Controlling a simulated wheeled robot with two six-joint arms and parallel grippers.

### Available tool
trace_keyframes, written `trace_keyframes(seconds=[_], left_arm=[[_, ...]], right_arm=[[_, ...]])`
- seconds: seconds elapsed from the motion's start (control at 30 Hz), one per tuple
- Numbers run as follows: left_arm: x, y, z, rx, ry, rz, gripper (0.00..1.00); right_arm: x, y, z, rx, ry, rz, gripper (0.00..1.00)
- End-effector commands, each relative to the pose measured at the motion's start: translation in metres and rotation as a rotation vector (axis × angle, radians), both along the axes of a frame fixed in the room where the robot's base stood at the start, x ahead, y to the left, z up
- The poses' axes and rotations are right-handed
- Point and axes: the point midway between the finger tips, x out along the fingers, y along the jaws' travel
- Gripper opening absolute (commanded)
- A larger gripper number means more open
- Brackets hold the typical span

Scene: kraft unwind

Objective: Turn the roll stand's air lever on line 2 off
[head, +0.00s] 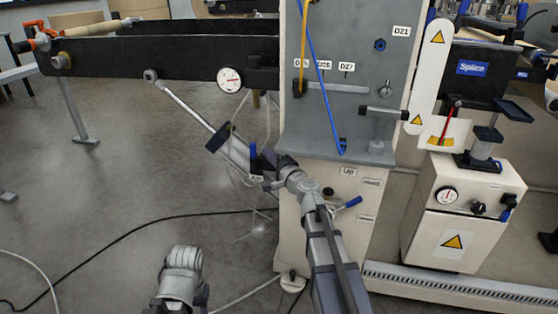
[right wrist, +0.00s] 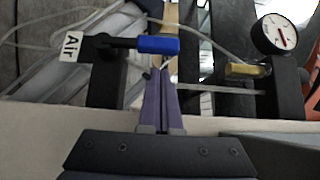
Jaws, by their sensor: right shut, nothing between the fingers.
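In the right wrist view, the air lever has a blue grip (right wrist: 158,45) on a dark stem, beside a white tag reading Air (right wrist: 71,46). The lever lies crosswise in that picture, its grip pointing right. My right gripper (right wrist: 162,70) has its purple fingers together and empty, tips right at the grip's lower edge; I cannot tell if they touch it. In the head view, my right gripper (head: 264,165) is left of the grey-white stand column, close to a small blue piece (head: 253,152) that looks like the lever grip. The line number is not readable. My left gripper is out of view.
A gauge (head: 229,79) hangs under the black stand arm (head: 160,62). A slanted cylinder (head: 185,105) runs down towards my right gripper. Another blue handle (head: 348,203) is on the column front. A white cabinet (head: 462,210) stands right. Hoses cross the open floor at left.

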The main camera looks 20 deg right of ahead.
Motion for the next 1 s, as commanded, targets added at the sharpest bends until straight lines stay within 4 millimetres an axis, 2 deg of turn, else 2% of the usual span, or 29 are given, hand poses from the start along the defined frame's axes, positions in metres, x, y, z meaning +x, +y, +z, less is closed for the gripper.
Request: trace_keyframes(seconds=[0.23,0.67,1.0], left_arm=[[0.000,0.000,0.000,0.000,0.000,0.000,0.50],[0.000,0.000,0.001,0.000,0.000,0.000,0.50],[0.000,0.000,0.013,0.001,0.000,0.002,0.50]], right_arm=[[0.010,0.016,0.000,0.000,0.000,0.000,0.00],[0.011,0.017,0.000,-0.001,0.001,-0.001,0.00],[0.014,0.022,0.003,-0.048,0.034,0.001,0.00]])
